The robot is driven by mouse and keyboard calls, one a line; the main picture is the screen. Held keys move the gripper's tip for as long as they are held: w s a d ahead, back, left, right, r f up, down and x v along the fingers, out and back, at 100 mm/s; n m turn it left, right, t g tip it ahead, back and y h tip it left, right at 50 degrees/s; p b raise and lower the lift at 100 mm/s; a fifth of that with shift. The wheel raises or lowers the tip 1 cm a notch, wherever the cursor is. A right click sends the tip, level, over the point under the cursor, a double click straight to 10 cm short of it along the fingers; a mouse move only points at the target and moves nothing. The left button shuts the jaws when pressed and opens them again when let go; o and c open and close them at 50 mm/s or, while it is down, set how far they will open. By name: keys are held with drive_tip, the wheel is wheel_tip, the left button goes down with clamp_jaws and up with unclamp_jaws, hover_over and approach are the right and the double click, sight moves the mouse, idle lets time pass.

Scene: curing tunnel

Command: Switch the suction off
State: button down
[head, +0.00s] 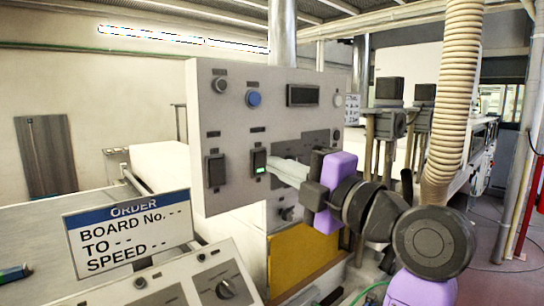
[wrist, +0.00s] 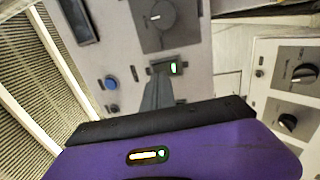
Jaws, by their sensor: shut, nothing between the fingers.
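A grey upright control panel (head: 235,110) carries two dark rocker switches. The right rocker switch (head: 258,161) shows a lit green lamp; the left rocker switch (head: 215,170) shows no light. Their labels are too small to read, so I cannot tell which one is the suction. My gripper (head: 274,167) is shut and empty, its pale fingertips right in front of the lit switch. In the wrist view the shut fingertips (wrist: 158,82) point at a rocker switch (wrist: 170,67) with a green-white lamp and partly cover it. I cannot tell whether they touch.
The panel also has a blue button (head: 254,99), a dark display (head: 302,95) and a knob (wrist: 160,13). An order sign (head: 130,235) stands at lower left above a console (head: 170,285) with knobs. A ribbed hose (head: 458,100) hangs at the right.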

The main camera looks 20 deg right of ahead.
sight(260, 163)
drive_tip(key=shift+x, duration=1.25)
